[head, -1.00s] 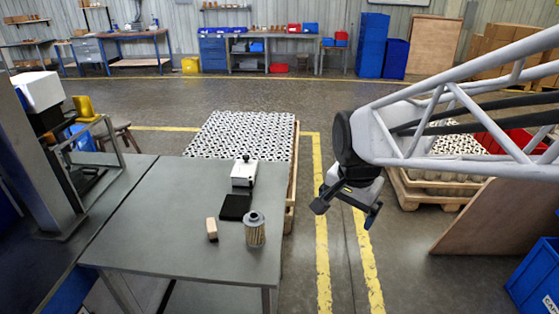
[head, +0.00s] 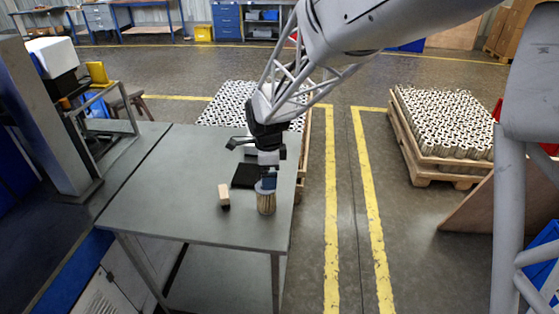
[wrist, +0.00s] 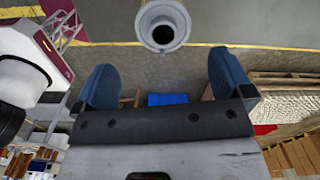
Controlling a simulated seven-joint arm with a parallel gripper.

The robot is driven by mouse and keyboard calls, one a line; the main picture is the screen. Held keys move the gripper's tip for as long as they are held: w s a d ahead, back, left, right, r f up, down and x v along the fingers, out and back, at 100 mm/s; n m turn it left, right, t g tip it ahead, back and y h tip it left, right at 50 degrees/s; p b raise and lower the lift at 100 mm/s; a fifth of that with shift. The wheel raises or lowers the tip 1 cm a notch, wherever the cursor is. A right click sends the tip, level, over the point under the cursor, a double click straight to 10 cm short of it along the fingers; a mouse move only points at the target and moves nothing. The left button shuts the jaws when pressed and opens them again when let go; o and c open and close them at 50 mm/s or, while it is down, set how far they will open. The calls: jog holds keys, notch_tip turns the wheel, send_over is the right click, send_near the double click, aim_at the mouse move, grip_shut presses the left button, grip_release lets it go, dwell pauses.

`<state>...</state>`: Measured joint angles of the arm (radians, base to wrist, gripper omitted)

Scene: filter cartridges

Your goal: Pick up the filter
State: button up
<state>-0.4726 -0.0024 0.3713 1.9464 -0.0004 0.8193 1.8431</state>
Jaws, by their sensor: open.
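The filter (head: 266,203) is a pleated cylinder with a grey cap. It stands upright near the front right corner of the grey table. In the wrist view, its round cap with a dark central hole (wrist: 163,33) shows at the top, beyond the fingers. My gripper (head: 251,161) is above and behind the filter in the head view, with one finger overlapping the filter's top edge. In the wrist view, the blue-padded fingers of my gripper (wrist: 165,78) are spread wide with nothing between them. Whether a finger touches the filter cannot be told.
A small wooden block (head: 224,194) with a dark lower part stands left of the filter. A black pad (head: 245,176) lies behind it. A pallet of filters (head: 450,123) stands right of the yellow floor lines.

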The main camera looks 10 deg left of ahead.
aim_at(266, 197)
jog(key=shift+w+a+f, duration=0.2)
jog(key=shift+a+f, duration=0.3)
jog(key=shift+a, duration=0.25)
jog(key=shift+f, duration=1.3)
jog(key=shift+f, duration=2.6)
jog(key=c, duration=1.1)
